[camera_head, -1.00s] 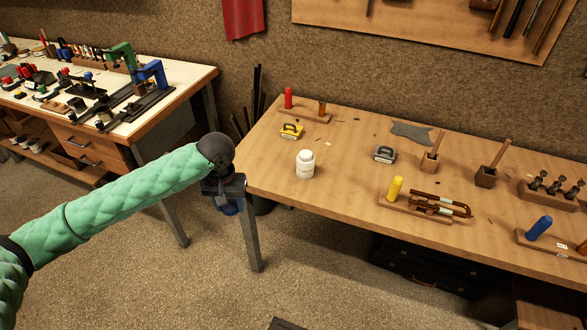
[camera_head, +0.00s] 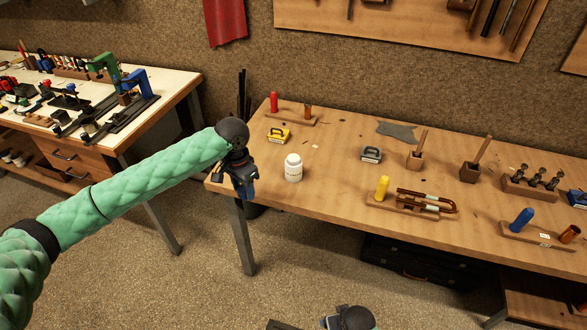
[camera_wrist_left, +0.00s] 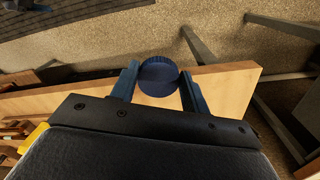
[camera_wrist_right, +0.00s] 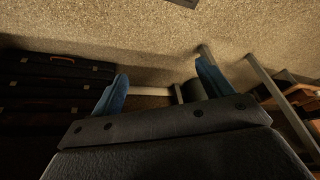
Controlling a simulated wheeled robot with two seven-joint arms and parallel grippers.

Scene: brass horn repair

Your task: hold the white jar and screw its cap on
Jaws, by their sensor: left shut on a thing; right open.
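The white jar (camera_head: 293,168) stands upright on the wooden bench, near its left end, in the head view. My left gripper (camera_head: 247,190) is just left of the jar, at the bench's left corner, apart from the jar. In the left wrist view my left gripper (camera_wrist_left: 158,85) is shut on a round dark blue cap (camera_wrist_left: 158,77), held between the two blue fingers. My right gripper (camera_wrist_right: 160,90) is open and empty in the right wrist view, with floor beyond it. Part of my right arm shows at the bottom of the head view; its fingers are not clear there.
The bench front around the jar is clear. A second workbench stands at left.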

